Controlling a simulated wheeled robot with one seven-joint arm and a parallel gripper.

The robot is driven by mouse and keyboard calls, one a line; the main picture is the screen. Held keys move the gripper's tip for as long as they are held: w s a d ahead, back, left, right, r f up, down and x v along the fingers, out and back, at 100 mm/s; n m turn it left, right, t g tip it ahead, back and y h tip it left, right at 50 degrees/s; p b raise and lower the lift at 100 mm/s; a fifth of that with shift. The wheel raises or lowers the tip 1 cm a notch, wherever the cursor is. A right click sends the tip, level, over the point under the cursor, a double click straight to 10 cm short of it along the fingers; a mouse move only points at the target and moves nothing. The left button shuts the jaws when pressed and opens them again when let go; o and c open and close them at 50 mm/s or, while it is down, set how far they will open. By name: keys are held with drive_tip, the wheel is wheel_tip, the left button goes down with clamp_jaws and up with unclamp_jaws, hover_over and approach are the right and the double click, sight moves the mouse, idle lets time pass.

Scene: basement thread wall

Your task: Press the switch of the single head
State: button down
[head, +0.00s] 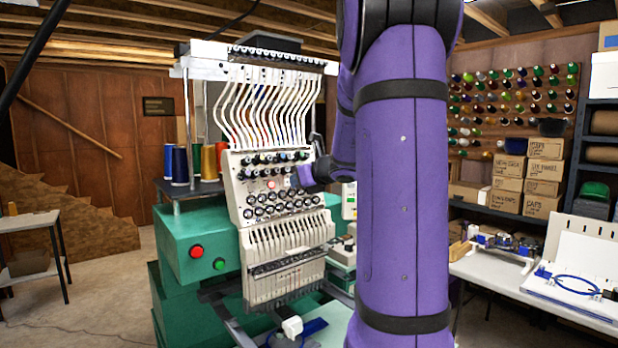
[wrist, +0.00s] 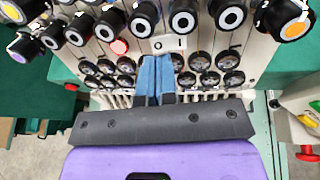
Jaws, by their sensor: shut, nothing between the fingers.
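The single head (head: 285,235) is a white multi-needle embroidery head on a green machine body, with rows of dark round knobs. In the wrist view, a small white rocker switch (wrist: 167,43) marked with a line sits between the knob rows. A round red lit button (wrist: 119,46) is left of it. My gripper (wrist: 155,60) is shut and empty, its blue fingers together and their tips just below the switch. I cannot tell whether they touch it. In the head view, my purple arm stands right of the head and its wrist reaches the knob panel; the fingertips are not clear there.
Round knobs surround the switch closely. Red (head: 196,251) and green (head: 219,264) buttons are on the green body. Thread cones (head: 180,165) stand at left. A white table (head: 500,275) with hoops is at right. The floor at left is open.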

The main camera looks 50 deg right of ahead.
drive_tip(key=shift+x, duration=0.95)
drive_tip(key=shift+w+a, duration=0.1)
drive_tip(key=shift+w, duration=0.15)
drive_tip(key=shift+s+d, duration=0.1)
drive_tip(key=shift+d, duration=0.1)
drive_tip(key=shift+s+d, duration=0.2)
drive_tip(key=shift+d, duration=0.4)
drive_tip(key=shift+s, duration=0.1)
